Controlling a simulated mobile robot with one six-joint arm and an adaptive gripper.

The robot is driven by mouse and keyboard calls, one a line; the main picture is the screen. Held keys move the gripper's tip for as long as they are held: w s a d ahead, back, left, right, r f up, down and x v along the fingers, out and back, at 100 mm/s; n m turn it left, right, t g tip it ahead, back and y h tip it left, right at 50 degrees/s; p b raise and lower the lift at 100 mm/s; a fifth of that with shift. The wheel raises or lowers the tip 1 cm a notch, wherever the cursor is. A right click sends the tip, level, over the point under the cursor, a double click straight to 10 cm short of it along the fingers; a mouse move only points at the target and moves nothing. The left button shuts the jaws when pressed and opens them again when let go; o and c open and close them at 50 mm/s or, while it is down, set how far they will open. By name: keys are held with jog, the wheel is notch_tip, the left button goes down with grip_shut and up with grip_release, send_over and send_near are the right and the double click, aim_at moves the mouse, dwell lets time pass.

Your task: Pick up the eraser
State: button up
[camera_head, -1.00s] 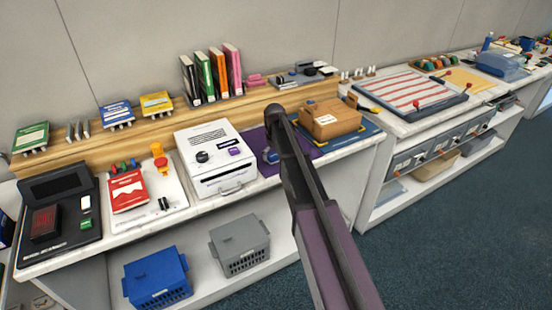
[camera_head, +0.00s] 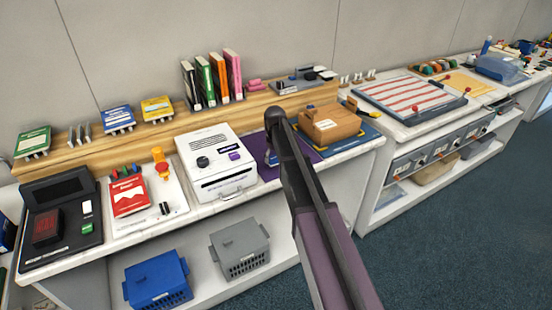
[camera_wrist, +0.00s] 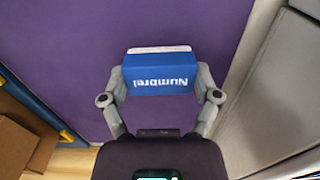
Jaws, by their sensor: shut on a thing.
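The eraser (camera_wrist: 158,86) is a blue-sleeved block with white lettering and a white end, in the middle of the wrist view. My gripper (camera_wrist: 160,76) has one finger against each short side of it and is shut on it. The purple mat (camera_wrist: 60,50) lies beneath; I cannot tell whether the eraser touches it. In the head view my arm covers most of the gripper and the eraser, over the purple mat (camera_head: 300,157).
A white box (camera_head: 215,160) stands left of the mat, and a brown cardboard box (camera_head: 332,124) on a blue tray stands to its right. A wooden ledge (camera_head: 150,130) with books and small items runs behind. Blue and grey bins sit on the shelf below.

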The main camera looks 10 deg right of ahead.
jog(key=shift+r+p, duration=0.65)
jog(key=shift+r, duration=0.25)
jog(key=s+r+p, duration=0.2)
jog(key=s, duration=1.4)
jog(key=o, duration=0.6)
jog(key=c, duration=0.5)
jog(key=shift+s, duration=0.1)
